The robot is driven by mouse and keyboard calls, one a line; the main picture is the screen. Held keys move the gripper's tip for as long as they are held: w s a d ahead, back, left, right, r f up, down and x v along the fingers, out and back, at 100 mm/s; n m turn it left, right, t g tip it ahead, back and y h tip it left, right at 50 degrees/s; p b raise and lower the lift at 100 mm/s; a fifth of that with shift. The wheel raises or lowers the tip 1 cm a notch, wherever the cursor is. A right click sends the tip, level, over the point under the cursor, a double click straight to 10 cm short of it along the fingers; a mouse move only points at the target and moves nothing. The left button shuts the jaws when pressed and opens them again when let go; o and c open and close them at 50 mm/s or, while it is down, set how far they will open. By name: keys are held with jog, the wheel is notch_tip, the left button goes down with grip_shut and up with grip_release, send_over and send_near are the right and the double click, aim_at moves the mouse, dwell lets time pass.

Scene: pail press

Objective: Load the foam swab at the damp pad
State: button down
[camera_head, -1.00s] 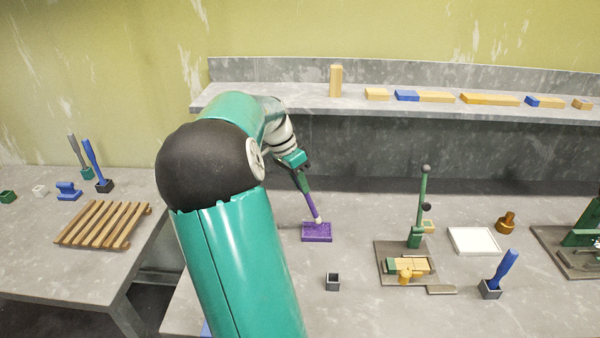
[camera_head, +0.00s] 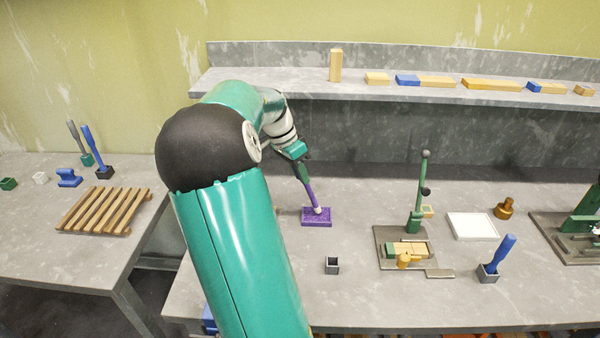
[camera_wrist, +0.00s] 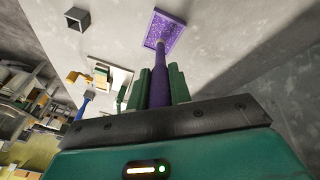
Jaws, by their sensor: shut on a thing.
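The foam swab (camera_head: 310,192) has a purple handle and a pale tip. My gripper (camera_head: 303,168) is shut on its handle and holds it tilted, tip down. The purple damp pad (camera_head: 316,222) lies on the bench below. The swab's pale tip is at the pad's upper face in the head view; whether it presses in or hovers just above I cannot tell. In the wrist view the swab (camera_wrist: 160,80) stands between the two green fingers (camera_wrist: 163,88) of my gripper, and its tip end overlaps the pad (camera_wrist: 178,30).
A small grey square holder (camera_head: 332,266) stands empty right of my arm. A lever press (camera_head: 417,225), a white tray (camera_head: 472,227) and a blue-handled tool in a holder (camera_head: 488,275) are further right. A shelf (camera_head: 300,84) with wooden blocks runs behind. Bench around the pad is clear.

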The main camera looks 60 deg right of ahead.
jog(key=shift+f, duration=0.55)
dwell(0.9)
jog(key=shift+r, duration=3.55)
jog(key=shift+a, duration=0.1)
